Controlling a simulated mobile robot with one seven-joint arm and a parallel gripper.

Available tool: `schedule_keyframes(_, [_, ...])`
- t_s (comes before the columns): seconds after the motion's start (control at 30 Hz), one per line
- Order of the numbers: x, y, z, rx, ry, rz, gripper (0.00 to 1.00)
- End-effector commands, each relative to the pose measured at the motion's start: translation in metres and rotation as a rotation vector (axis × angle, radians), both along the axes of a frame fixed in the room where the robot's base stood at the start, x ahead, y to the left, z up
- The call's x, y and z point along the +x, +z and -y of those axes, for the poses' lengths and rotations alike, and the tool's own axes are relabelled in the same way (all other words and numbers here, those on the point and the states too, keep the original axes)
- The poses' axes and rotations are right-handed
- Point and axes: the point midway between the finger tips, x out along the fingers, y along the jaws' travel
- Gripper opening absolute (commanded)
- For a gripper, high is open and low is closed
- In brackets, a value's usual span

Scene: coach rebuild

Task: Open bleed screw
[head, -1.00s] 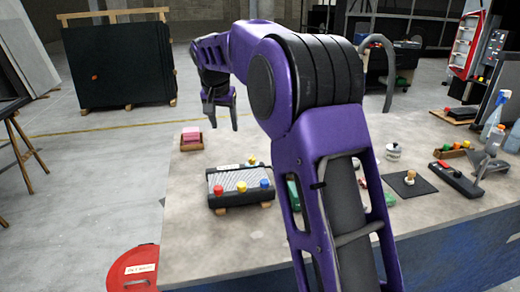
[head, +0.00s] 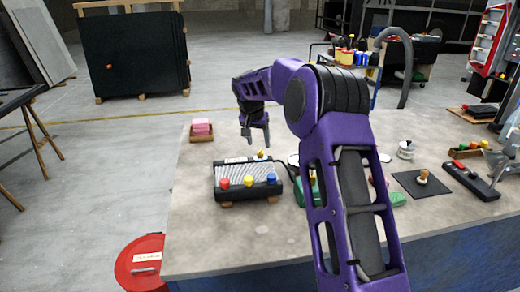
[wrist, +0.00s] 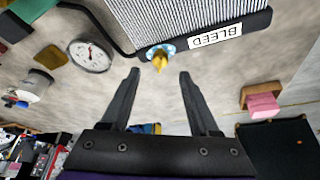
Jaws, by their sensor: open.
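The bleed screw (wrist: 160,57) is a small yellow knob with a light blue base, on the edge of the radiator-like box beside a white BLEED label (wrist: 215,36). In the head view the screw (head: 261,154) stands at the back edge of the box (head: 228,178), which has red, yellow and blue caps along its front. My gripper (wrist: 160,75) is open and empty in the wrist view, its two fingers apart with the screw just beyond and between their tips. In the head view my gripper (head: 254,143) points down just behind the box, above the screw's side.
A round gauge (wrist: 90,56) lies on the table beside a dark hose from the box. A pink block in a wooden tray (head: 201,131) stands at the back left. A dark mat (head: 409,187) with a small knob lies right. Bare table lies left and front.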

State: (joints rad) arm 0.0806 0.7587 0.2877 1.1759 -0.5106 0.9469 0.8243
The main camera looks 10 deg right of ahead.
Motion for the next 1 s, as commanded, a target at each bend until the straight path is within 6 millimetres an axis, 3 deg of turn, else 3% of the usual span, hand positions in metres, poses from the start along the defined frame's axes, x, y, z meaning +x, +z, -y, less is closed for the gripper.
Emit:
schedule_keyframes(0.1, [0.007, -0.021, 0.004, 0.001, 0.000, -0.002, 0.62])
schedule_keyframes(0.3, [0.015, -0.039, 0.008, 0.001, 0.000, 0.000, 0.62])
schedule_keyframes(0.67, [0.016, -0.043, 0.008, 0.000, 0.000, 0.001, 0.62])
schedule_keyframes(1.0, [0.016, -0.043, 0.008, 0.000, 0.000, 0.001, 0.01])
